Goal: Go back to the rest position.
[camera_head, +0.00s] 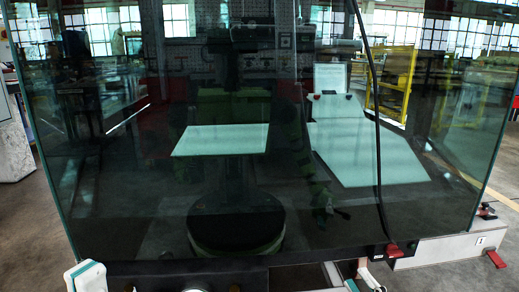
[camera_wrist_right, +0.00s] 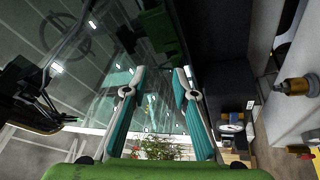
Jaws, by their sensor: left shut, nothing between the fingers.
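The large dark glass pane (camera_head: 110,200) of the cab fills most of the head view. My left gripper (camera_head: 87,268) shows at the bottom left, in front of the pane's lower edge, with white and teal fingers close together. Nothing shows in it. My right gripper (camera_head: 350,272) is at the bottom right of centre, partly cut off by the frame. In the right wrist view its two teal and white fingers (camera_wrist_right: 161,72) stand apart with nothing between them.
A dark frame bar (camera_head: 300,257) runs under the glass. A red clamp (camera_head: 393,250) sits near its right end, with a dark cable (camera_head: 372,80) hanging above. A yellow frame (camera_head: 392,80) shows behind the glass. Open floor (camera_head: 22,235) lies at the left.

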